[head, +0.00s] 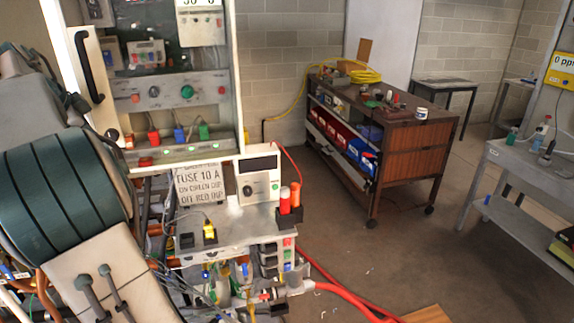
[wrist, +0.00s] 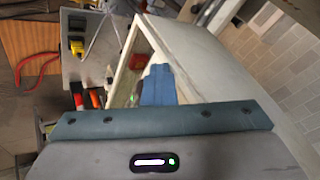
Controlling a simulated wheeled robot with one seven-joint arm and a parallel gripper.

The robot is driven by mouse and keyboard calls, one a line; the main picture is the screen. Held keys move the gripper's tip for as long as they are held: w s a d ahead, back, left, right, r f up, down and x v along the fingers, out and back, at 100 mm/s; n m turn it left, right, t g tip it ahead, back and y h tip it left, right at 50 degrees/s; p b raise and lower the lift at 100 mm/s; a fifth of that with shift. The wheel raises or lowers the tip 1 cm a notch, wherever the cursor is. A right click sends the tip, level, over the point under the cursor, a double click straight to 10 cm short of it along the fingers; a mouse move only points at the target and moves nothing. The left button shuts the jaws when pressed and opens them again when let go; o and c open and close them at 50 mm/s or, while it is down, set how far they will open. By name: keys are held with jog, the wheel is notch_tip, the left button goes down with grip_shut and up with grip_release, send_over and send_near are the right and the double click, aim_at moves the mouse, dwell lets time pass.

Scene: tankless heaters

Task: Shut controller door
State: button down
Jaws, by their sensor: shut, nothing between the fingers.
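The controller cabinet stands at the left in the head view. A pale door edge (head: 85,80) with a long black handle (head: 89,66) is on its left side. Knobs, coloured plugs and lit green lamps (head: 191,149) show to the right of that handle. I cannot tell how far the door stands open. In the wrist view my gripper (wrist: 158,72) has its blue fingers together and empty. They lie over the cabinet's pale-framed opening (wrist: 140,58), beside a broad white panel (wrist: 220,75); contact cannot be told. The fingertips are hidden in the head view.
Below the cabinet is a cluttered shelf with a yellow plug (head: 209,231), a fuse sign (head: 199,183) and orange-red cylinders (head: 290,197). Red hoses (head: 345,293) cross the floor. A brown wheeled cart (head: 405,150) stands behind, and a grey table (head: 535,165) at right. Floor between them is clear.

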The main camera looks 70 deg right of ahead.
jog(key=shift+d+r, duration=0.25)
jog(key=shift+r, duration=0.1)
jog(key=s+a+r+b, duration=0.2)
jog(key=a+r, duration=0.5)
jog(key=a, duration=0.2)
jog(key=shift+a+r, duration=0.15)
jog(key=shift+a, duration=0.2)
jog(key=shift+s, duration=0.15)
